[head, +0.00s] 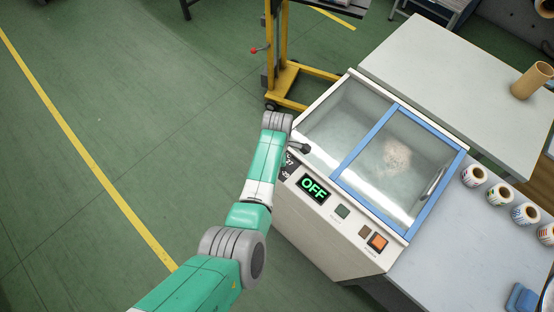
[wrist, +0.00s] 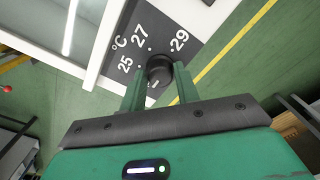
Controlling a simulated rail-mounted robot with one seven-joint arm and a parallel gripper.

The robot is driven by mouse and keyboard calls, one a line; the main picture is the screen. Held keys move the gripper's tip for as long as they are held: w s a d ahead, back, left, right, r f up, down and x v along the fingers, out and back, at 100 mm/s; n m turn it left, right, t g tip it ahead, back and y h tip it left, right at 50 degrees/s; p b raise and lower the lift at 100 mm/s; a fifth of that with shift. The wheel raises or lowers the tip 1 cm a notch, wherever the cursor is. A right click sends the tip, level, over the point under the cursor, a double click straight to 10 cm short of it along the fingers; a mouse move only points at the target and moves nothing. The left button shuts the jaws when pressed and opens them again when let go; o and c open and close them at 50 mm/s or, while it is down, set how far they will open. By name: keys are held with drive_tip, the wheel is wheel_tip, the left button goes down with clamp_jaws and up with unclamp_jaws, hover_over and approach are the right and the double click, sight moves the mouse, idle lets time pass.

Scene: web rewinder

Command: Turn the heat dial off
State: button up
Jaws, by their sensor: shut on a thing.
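The heat dial (wrist: 158,66) is a round black knob on a dark panel marked °C with 25, 27 and 29, in the wrist view. My gripper (wrist: 160,80) has its two green fingers on either side of the knob, shut on it. I cannot make out a pointer on the knob. In the head view the green display (head: 314,188) on the machine's front reads OFF. There my arm hides the dial and most of the dark panel (head: 289,168).
The machine has a blue-framed clear lid (head: 400,165). An orange button (head: 378,242) and a dark green button (head: 342,212) sit right of the display. Several label rolls (head: 473,175) stand on the right-hand table. Open green floor lies to the left.

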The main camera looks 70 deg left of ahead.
drive_tip(key=o, duration=1)
drive_tip(key=shift+c, duration=0.2)
wheel_tip(320, 180, up, 8)
drive_tip(key=shift+f+p, duration=0.1)
drive_tip(key=shift+p, duration=0.85)
